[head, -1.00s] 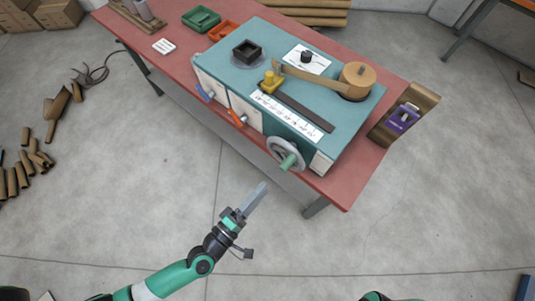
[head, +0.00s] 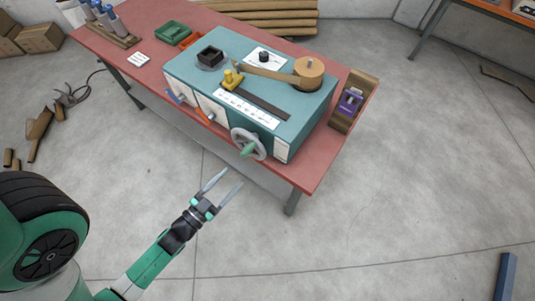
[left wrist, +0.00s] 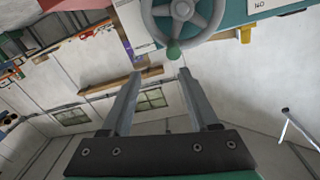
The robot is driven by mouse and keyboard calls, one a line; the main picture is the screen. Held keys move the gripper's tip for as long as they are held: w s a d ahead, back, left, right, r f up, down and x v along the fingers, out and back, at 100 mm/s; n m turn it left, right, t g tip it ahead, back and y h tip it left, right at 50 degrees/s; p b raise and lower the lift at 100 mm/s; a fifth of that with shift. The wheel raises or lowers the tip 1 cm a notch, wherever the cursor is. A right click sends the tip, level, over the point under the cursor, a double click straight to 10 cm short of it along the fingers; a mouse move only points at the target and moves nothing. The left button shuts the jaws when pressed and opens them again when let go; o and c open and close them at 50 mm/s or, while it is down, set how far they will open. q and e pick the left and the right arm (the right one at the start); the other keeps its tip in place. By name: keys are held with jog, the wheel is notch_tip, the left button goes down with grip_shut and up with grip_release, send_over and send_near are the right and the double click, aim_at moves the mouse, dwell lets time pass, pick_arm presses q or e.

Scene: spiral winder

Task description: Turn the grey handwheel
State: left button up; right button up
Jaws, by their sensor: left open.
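The grey handwheel (head: 248,143) is on the front face of the teal winder (head: 240,75), near its right end. A green handle (head: 249,149) sticks out from it. The handwheel also shows at the top of the left wrist view (left wrist: 184,16), with its green knob (left wrist: 173,50) at the rim's lower edge. My left gripper (head: 226,178) is open and empty. It is below and in front of the handwheel, apart from it. In the left wrist view its two fingers (left wrist: 155,75) point toward the wheel with a gap between them. My right gripper is not in view.
The winder stands on a red table (head: 312,165). Orange (head: 205,116) and blue (head: 174,97) levers stick out of its front, left of the wheel. A purple device on a wooden block (head: 351,100) sits at the table's right. The floor in front is clear.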

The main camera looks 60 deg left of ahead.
aim_at(242, 156)
pick_arm(q)
jog(key=shift+n+g+y, duration=0.3)
jog(key=shift+n+y, duration=0.1)
jog(key=shift+y, duration=0.2)
jog(key=x, duration=0.3)
jog(key=a+b+x, duration=0.1)
jog(key=x, duration=0.7)
jog(key=shift+s+a, duration=0.2)
jog(key=shift+a, duration=0.25)
jog(key=shift+c, duration=0.2)
grip_shut()
